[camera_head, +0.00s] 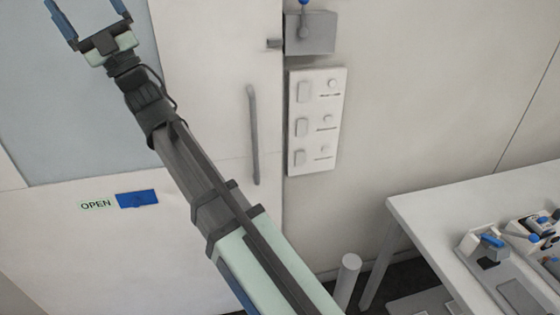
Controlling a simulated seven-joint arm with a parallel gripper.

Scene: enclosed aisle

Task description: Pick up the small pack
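My gripper (88,12) is at the top left of the head view, in front of a pale door with a blue-grey panel. Its two blue fingers are spread wide apart with nothing visible between them. Their tips are at or near the top edge of the picture. I cannot identify the small pack for certain. Several small white, grey and blue items, one of them a white piece with a blue part (485,242), lie on a white table (420,215) at the lower right, far from my gripper.
The door (215,85) has a vertical grey handle (253,135) and an OPEN label (96,204) beside a blue tag (137,198). A white switch panel (317,120) and a grey box (310,33) are on the wall. A grey cylinder (349,272) stands left of the table.

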